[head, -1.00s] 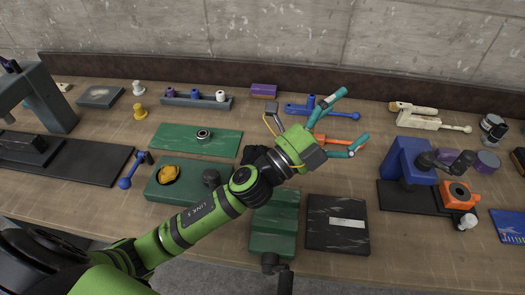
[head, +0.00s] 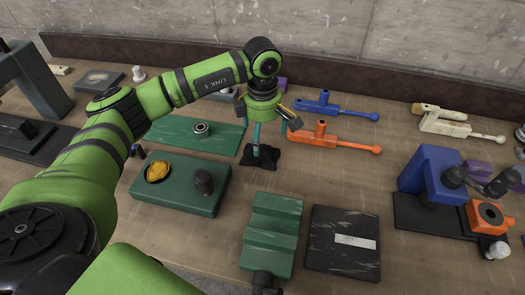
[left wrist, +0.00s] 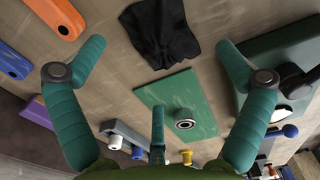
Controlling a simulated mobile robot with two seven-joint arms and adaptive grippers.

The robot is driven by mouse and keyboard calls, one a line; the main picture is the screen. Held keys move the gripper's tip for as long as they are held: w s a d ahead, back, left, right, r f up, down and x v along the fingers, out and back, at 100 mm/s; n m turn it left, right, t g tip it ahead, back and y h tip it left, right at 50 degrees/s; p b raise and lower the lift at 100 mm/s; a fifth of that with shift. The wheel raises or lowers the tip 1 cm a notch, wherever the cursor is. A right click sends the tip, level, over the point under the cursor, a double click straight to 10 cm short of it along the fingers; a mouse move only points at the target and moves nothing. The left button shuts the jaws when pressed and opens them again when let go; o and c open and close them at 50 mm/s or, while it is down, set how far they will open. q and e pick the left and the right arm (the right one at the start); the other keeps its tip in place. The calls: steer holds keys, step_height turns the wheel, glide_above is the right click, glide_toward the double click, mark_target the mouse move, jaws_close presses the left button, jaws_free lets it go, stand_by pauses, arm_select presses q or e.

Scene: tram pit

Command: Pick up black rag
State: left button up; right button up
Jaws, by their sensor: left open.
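The black rag (head: 262,161) lies crumpled on the wooden workbench, right of the green mat and behind the green stepped block. It also shows at the top middle of the left wrist view (left wrist: 163,32). My left gripper (head: 266,138) points down above the rag, its teal fingers spread and empty. One finger overlaps the rag in the head view; I cannot tell whether it touches. In the left wrist view the fingers (left wrist: 162,58) stand wide apart, with the rag beyond and between the two upper tips. My right gripper is not in view.
A green mat (head: 185,141) with a ring is left of the rag. A green tray (head: 150,196) holds a yellow item and a dark knob. The green stepped block (head: 272,225) and a black plate (head: 343,259) are in front. Orange (head: 345,144) and blue (head: 350,112) handled tools are right.

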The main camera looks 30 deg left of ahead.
mark_target(261, 147)
arm_select(q)
steer(key=shift+s+f+p, duration=0.15)
steer(key=shift+f+p, duration=0.4)
steer(key=shift+f, duration=0.25)
steer(key=f, duration=0.1)
steer(key=f+p, duration=0.1)
steer(key=f, duration=0.1)
steer(key=f+p, duration=0.1)
steer(key=shift+a+f, duration=0.25)
steer(key=shift+f, duration=0.2)
steer(key=c, duration=1.8)
steer(key=shift+s, duration=0.1)
